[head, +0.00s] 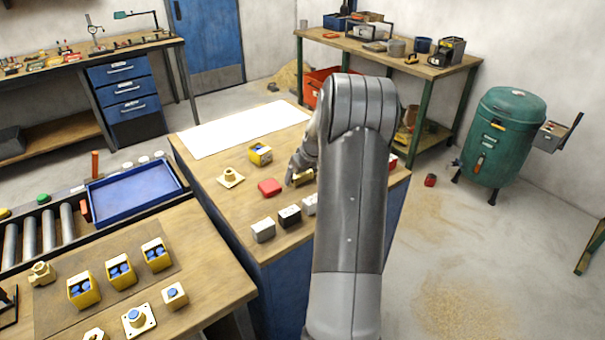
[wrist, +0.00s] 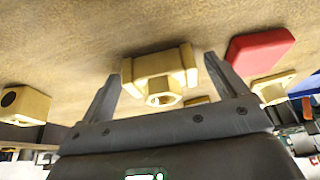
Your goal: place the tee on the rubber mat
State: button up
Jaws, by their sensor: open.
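A brass fitting that looks like the tee (wrist: 158,68) lies on the wooden bench top. My gripper (wrist: 161,66) is open, with one finger on each side of the fitting; I cannot tell whether either finger touches it. In the head view, my gripper (head: 294,172) is low over the middle bench, and the brass fitting (head: 304,177) shows only partly beside my arm. A darker brown flat panel (head: 62,312) on the left bench may be the rubber mat. Another brass fitting (head: 41,272) stands at its left edge.
A red block (head: 269,187) and flanged brass fitting (head: 230,177) lie left of my gripper. A blue tray (head: 135,192) is empty. Yellow bins (head: 120,272) occupy the brown panel. A white sheet (head: 245,128) is bare.

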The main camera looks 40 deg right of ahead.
jog(key=shift+r, duration=0.1)
jog(key=v, duration=1.2)
jog(key=s+a+r, duration=0.2)
jog(key=a+r, duration=0.2)
jog(key=a, duration=0.3)
jog(key=s+a+r, duration=0.1)
jog(key=a+r, duration=0.2)
jog(key=a, duration=0.4)
jog(key=s+a+r, duration=0.4)
jog(key=s+a, duration=1)
jog(key=a, duration=0.3)
jog(key=shift+r+t, duration=0.25)
jog(key=shift+t, duration=0.35)
jog(key=s+a, duration=0.1)
jog(key=s, duration=0.2)
jog(key=s+a+f, duration=0.1)
jog(key=s+a, duration=0.1)
jog(key=s, duration=0.1)
jog(key=s+a+f, duration=0.1)
jog(key=s+a, duration=0.1)
jog(key=s, duration=0.1)
jog(key=shift+s, duration=0.15)
jog(key=shift+s+f, duration=0.2)
jog(key=shift+s, duration=0.1)
jog(key=c, duration=0.7)
